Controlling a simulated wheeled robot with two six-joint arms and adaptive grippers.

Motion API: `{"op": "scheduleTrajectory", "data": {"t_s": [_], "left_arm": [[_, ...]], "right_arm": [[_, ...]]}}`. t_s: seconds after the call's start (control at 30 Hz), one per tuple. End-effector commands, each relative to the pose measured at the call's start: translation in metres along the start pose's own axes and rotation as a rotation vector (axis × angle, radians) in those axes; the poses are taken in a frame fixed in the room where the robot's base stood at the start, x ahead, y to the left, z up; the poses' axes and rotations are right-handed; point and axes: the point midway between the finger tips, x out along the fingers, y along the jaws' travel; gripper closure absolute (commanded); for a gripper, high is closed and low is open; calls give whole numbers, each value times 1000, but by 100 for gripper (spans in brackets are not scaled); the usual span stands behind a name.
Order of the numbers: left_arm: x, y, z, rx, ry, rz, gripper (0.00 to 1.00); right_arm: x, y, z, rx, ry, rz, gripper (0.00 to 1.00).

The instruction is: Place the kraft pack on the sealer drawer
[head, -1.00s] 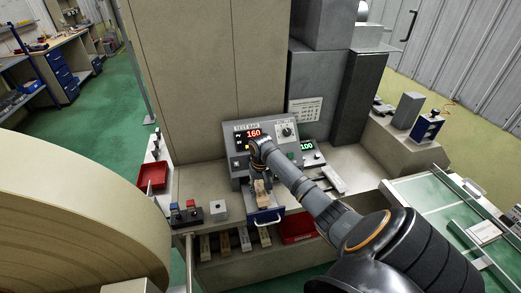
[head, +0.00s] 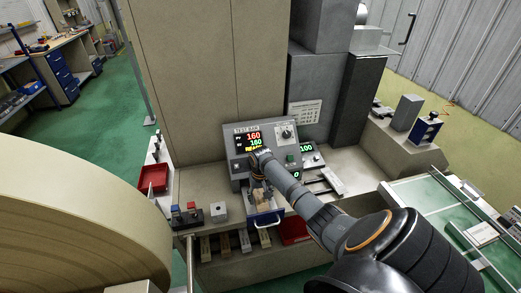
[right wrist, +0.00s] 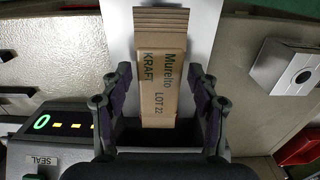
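The kraft pack (head: 262,195) is a small brown carton with "Murelto KRAFT LOT 22" printed on it, plain in the right wrist view (right wrist: 160,85). It lies over the pulled-out sealer drawer (head: 265,217), which has a blue front and a pale surface (right wrist: 118,30) beside the pack. My right gripper (head: 259,184) is over the pack. In the right wrist view its fingers (right wrist: 160,76) stand on either side of the pack with narrow gaps, so it looks open. Whether the pack's underside fully touches the drawer is hidden. My left gripper is not in view.
The sealer (head: 262,140) with its lit display stands behind the drawer. A grey button box (head: 219,211) and red-and-blue switches (head: 184,213) sit to the left. Several sample blocks (head: 225,241) and a red bin (head: 295,231) are below. A large roll (head: 75,220) fills the lower left.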

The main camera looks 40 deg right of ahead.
Motion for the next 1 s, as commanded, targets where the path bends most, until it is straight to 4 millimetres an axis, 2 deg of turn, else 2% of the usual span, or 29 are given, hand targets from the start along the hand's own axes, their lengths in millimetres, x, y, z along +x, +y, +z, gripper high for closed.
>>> {"op": "scheduleTrajectory", "data": {"t_s": [0.3, 0.43, 0.8, 1.0], "left_arm": [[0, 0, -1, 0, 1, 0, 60], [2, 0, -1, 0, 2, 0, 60], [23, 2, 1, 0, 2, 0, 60], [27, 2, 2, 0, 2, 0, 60]], "right_arm": [[-1, 0, 0, 0, 0, 0, 31], [-12, 0, -1, -1, 4, 0, 31], [-96, 0, -2, -1, 5, 0, 31], [-120, 0, -1, 1, 1, 0, 31]]}}
